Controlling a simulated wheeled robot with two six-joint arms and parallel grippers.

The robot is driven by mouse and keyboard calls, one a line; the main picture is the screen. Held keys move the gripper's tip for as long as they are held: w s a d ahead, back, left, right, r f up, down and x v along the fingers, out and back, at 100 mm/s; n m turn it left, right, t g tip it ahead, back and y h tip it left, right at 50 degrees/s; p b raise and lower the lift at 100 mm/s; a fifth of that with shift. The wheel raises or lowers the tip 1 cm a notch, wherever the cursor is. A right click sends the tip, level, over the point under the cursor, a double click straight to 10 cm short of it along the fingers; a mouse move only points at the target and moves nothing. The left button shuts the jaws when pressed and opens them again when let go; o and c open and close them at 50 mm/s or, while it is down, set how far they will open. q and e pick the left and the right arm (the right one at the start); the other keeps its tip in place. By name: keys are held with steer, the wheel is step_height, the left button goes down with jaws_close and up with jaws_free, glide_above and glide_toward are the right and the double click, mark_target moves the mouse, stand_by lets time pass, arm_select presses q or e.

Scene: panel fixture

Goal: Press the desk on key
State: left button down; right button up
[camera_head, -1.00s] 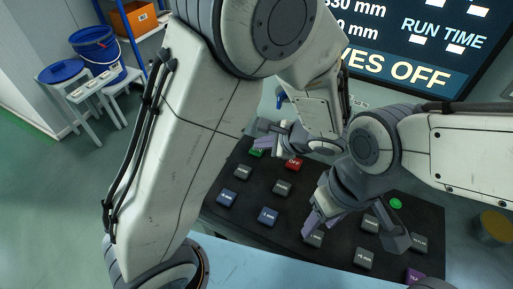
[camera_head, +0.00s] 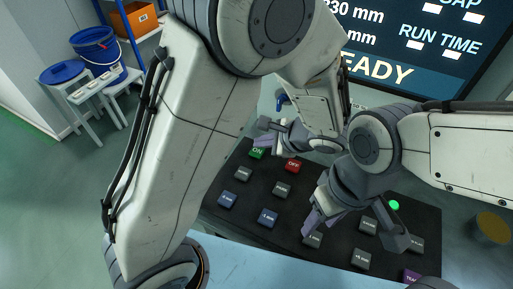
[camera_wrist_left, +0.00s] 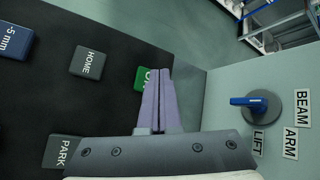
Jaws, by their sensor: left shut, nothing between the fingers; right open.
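The green ON key (camera_head: 257,153) sits at the far left edge of the dark key panel (camera_head: 240,213), left of the red OFF key (camera_head: 292,165). My left gripper (camera_head: 266,139) is shut and empty, just above and behind the ON key in the head view. In the left wrist view its purple fingers (camera_wrist_left: 158,88) lie over the right part of the ON key (camera_wrist_left: 141,79) and hide part of its lettering. I cannot tell whether they touch it. My right gripper (camera_head: 357,232) is open and empty above the panel's right part.
A display (camera_head: 420,50) at the back reads READY. A green round lamp (camera_head: 394,205) is on the panel's right. Grey and blue keys surround the grippers. A blue lever (camera_wrist_left: 249,103) with LIFT, ARM and BEAM labels stands right in the wrist view.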

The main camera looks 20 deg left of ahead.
mark_target(261, 152)
arm_select(q)
step_height(261, 152, up, 5)
steer(key=p, duration=0.4)
stand_by(0.8)
steer(key=s+d+r+n+g+h+p, duration=0.1)
steer(key=s+d+r+n+h, duration=0.1)
steer(key=s, duration=0.4)
steer(key=s+d+r+n+g+h, duration=0.2)
steer(key=s+r+n+h, duration=0.1)
steer(key=s, duration=0.4)
steer(key=s+d+r+n+g+h+p, duration=0.1)
steer(key=s+d+r+n+h, duration=0.1)
steer(key=s+h, duration=0.2)
steer(key=s, duration=0.3)
steer(key=shift+s+d+r+n+p, duration=0.15)
steer(key=shift+s+d+n+p, duration=0.05)
steer(key=shift+d+n+p, duration=0.1)
